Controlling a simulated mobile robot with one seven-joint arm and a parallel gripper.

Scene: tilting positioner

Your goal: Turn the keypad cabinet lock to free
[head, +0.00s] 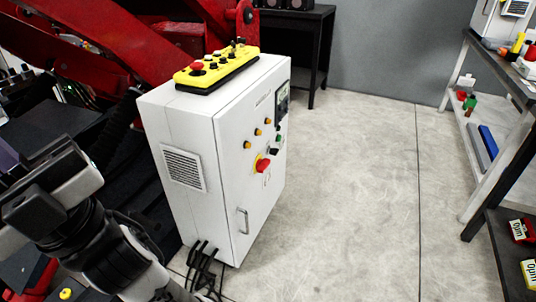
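A white cabinet (215,208) stands on the floor left of centre, its door facing right. The door bears a dark panel (282,101), perhaps the keypad, near its upper right edge. A red and yellow rotary knob (262,163) sits mid-door, with a small dark knob (275,151) and a green one above it. A metal handle (243,221) is low on the door. I cannot tell which part is the lock, or its position. My gripper (45,195) appears at the lower left, apart from the cabinet; its fingers cannot be made out.
A yellow control box (217,69) lies on the cabinet top. Red machinery (150,35) stands behind and left. Black cables (204,270) run from the cabinet's base. Shelving (500,130) with another white box (500,18) stands at right. The floor between is clear.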

